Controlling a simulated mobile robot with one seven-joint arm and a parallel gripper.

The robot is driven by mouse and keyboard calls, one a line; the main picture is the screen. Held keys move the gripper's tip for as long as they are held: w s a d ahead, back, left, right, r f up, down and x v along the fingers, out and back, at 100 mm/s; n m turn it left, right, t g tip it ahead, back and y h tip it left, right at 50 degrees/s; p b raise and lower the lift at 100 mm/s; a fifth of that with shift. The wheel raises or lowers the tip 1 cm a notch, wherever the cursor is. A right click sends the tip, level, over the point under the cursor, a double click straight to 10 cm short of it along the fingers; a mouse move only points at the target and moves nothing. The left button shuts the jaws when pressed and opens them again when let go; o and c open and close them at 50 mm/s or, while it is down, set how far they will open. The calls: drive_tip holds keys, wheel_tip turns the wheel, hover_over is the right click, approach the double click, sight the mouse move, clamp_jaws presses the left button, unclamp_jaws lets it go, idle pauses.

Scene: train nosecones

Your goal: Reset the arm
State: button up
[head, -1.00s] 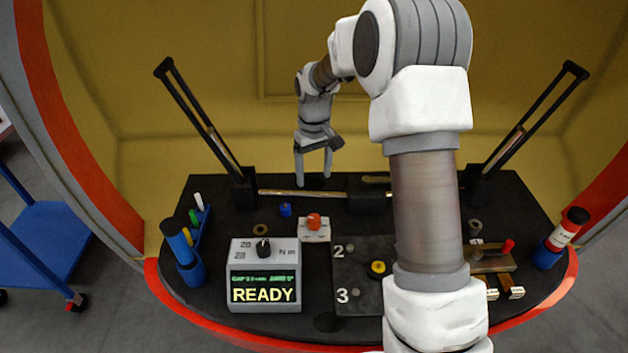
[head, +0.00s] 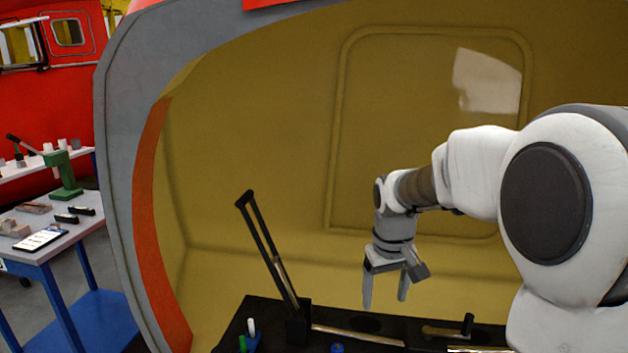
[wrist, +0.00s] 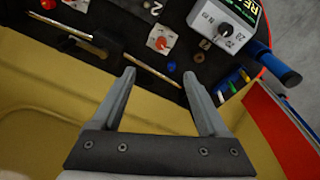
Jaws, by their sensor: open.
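My gripper (head: 384,300) is open and empty. In the head view it hangs with its fingers pointing down, in front of the yellow inner wall, above the back part of the black worktop (head: 270,313). In the wrist view my gripper (wrist: 158,78) shows two grey fingers spread apart with nothing between them. Beyond the fingertips are a metal rod (wrist: 155,73), a red knob on a white plate (wrist: 161,40) and a small blue part (wrist: 172,67). My arm reaches in from the right of the head view.
A black upright lever frame (head: 270,250) stands on the worktop left of my gripper. The grey box with a dial (wrist: 222,27) shows in the wrist view. A blue table (head: 60,245) with tools stands outside at the left. The space around my fingers looks clear.

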drive_tip(key=s+r+t+p, duration=0.1)
drive_tip(key=s+r+p, duration=0.1)
drive_tip(key=s+r, duration=0.2)
drive_tip(key=s+r+m+t+p, duration=0.1)
drive_tip(key=s+r, duration=0.4)
drive_tip(key=s, duration=0.6)
drive_tip(key=s+r+m+t+p, duration=0.1)
drive_tip(key=s+r+t+p, duration=0.1)
drive_tip(key=s+r, duration=0.3)
drive_tip(key=s+p, duration=0.1)
drive_tip(key=s, duration=0.2)
